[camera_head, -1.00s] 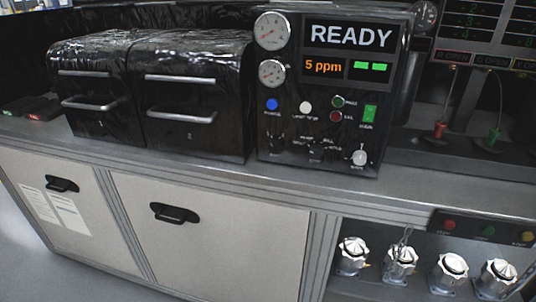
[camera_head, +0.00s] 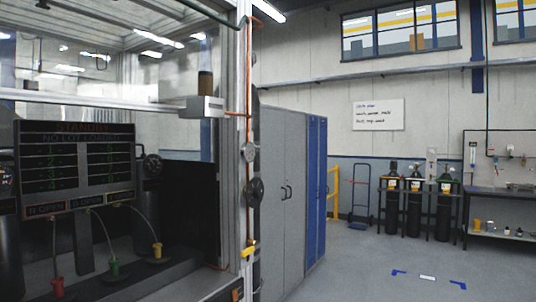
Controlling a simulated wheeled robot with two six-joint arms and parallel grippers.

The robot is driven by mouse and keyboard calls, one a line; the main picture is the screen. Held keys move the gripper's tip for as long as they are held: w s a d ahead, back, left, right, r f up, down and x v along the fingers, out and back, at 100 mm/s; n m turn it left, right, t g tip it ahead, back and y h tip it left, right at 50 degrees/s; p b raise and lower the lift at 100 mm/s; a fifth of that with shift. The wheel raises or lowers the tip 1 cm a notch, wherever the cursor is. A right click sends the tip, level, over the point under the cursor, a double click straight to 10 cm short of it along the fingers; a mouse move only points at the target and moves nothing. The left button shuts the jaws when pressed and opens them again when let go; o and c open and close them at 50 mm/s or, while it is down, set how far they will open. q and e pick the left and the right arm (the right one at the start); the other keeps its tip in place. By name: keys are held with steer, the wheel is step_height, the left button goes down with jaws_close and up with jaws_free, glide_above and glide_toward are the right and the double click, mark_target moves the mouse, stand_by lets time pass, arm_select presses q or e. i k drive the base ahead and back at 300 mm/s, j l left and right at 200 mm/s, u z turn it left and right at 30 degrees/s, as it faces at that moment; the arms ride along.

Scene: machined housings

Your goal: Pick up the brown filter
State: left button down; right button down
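A small brown cylinder (camera_head: 206,84) stands upright above a light grey block on the metal frame of the enclosure, left of centre in the head view. It may be the brown filter, but it is too small to be sure. Clear or pale material shows just above it. Neither of my grippers is in view.
A dark status screen (camera_head: 78,165) reads STANDBY, with thin hoses and red, green and yellow fittings below it. Grey cabinets (camera_head: 284,190) stand at centre. Gas cylinders (camera_head: 415,206) and a workbench (camera_head: 503,206) are at the right.

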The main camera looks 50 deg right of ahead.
mark_target(205, 78)
steer(key=z, duration=1.6)
